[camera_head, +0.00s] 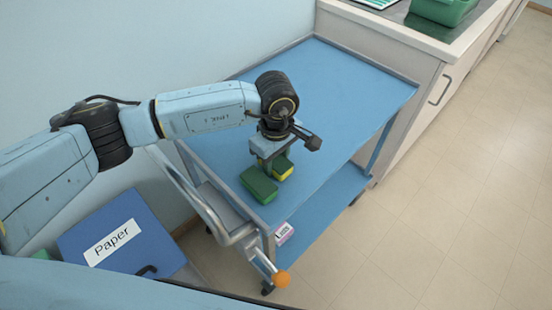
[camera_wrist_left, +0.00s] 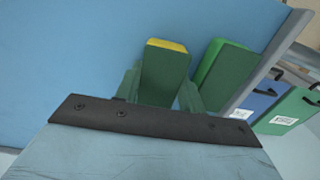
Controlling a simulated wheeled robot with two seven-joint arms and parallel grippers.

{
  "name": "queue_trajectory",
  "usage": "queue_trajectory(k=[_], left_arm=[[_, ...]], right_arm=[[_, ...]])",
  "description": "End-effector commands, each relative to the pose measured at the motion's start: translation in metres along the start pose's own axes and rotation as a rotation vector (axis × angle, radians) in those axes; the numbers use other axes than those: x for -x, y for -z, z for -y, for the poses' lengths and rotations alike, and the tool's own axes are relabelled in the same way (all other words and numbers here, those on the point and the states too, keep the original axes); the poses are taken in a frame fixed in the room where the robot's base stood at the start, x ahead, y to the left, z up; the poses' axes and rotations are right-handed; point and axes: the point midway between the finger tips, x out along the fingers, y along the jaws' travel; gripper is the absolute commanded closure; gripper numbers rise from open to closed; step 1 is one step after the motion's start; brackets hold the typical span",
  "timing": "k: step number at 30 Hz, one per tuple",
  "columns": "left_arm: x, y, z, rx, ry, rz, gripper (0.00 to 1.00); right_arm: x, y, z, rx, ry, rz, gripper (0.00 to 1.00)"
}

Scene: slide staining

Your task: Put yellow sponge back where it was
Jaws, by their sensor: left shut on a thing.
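The yellow sponge (camera_head: 284,170), with a dark green top and a yellow side, is between the fingers of my left gripper (camera_head: 276,165) over the blue cart top. In the left wrist view the yellow sponge (camera_wrist_left: 165,75) shows its green face and yellow far end, with a finger on each side of it. My left gripper (camera_wrist_left: 160,92) is shut on it. A green sponge (camera_head: 258,187) lies just beside it on the cart, nearer the front corner; it also shows in the left wrist view (camera_wrist_left: 222,72). Whether the held sponge touches the cart is unclear. My right gripper is not in view.
The blue cart (camera_head: 345,75) has a raised rim and is bare behind the sponges. A lower shelf holds a small pink-and-white box (camera_head: 284,233). A blue bin marked Paper (camera_head: 120,238) stands at the lower left. A counter with a green container (camera_head: 442,10) is at the back right.

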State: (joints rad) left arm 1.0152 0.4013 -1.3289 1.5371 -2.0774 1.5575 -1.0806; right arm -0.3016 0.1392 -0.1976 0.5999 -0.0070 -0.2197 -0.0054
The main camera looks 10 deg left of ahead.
Motion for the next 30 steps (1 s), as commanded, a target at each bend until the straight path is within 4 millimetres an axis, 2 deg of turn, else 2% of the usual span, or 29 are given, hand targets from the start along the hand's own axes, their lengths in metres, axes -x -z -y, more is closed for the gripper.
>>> queue_trajectory(k=[2,3,5,16,20,30], left_arm=[[-0.003,0.000,0.000,0.000,0.000,0.000,0.79],[-0.003,0.000,0.000,0.000,0.000,0.000,0.58],[-0.002,0.000,0.000,0.000,0.000,0.000,0.52],[0.003,0.000,0.000,0.001,0.000,0.000,0.52],[0.023,0.001,-0.001,0.000,-0.003,-0.001,0.52],[0.095,0.001,0.000,-0.001,-0.003,-0.002,0.52]], right_arm=[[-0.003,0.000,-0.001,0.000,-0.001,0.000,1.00],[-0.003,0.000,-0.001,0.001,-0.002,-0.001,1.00],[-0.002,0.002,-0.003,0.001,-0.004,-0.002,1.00],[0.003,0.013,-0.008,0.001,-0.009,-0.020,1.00],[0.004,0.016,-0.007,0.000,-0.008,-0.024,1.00],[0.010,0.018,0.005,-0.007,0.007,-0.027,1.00]])
